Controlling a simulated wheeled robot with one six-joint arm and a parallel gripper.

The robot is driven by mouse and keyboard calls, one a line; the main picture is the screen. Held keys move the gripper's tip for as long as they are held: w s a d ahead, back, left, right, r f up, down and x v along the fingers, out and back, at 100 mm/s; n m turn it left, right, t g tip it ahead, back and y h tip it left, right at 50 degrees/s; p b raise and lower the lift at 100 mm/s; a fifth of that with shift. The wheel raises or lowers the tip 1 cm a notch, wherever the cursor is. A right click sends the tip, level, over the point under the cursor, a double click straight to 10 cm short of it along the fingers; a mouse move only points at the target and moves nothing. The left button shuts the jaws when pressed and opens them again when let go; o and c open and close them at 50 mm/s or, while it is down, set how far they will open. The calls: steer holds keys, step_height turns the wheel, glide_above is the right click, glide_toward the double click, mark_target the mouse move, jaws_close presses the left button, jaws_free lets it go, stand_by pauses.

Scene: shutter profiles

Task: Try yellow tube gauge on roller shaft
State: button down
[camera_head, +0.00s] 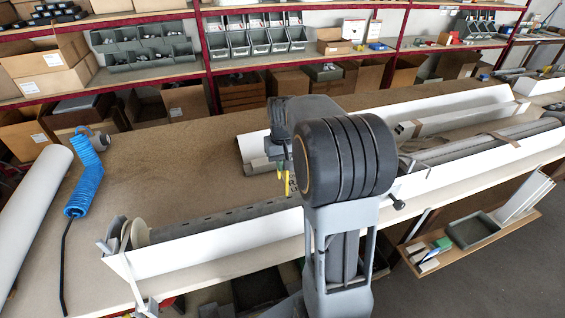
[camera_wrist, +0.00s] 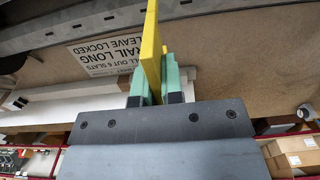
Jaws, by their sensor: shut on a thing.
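The yellow tube gauge (camera_wrist: 151,48) shows in the wrist view as a flat yellow piece standing up from my gripper (camera_wrist: 153,82). The green finger pads are shut on it from both sides. In the head view a small yellow bit of the gauge (camera_head: 285,184) hangs below my gripper (camera_head: 284,170), close above the shaft; my arm hides much of it. The grey roller shaft (camera_head: 230,217) lies along the white trough with a row of slots in it. It crosses the top of the wrist view (camera_wrist: 75,25). Whether the gauge touches the shaft I cannot tell.
The white trough wall (camera_head: 205,247) runs along the bench's front edge. A pale disc (camera_head: 138,234) sits at the shaft's left end. A blue coiled hose (camera_head: 86,180) and a white roll (camera_head: 35,215) lie at the left.

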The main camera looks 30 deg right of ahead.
step_height(320, 180, down, 6)
steer(key=b, duration=0.4)
steer(key=shift+f, duration=0.2)
steer(key=shift+f+b, duration=2.3)
steer(key=shift+f, duration=0.9)
stand_by(0.5)
steer(key=shift+r, duration=0.15)
stand_by(1.0)
steer(key=shift+r+p, duration=4.3)
steer(key=shift+r, duration=1.1)
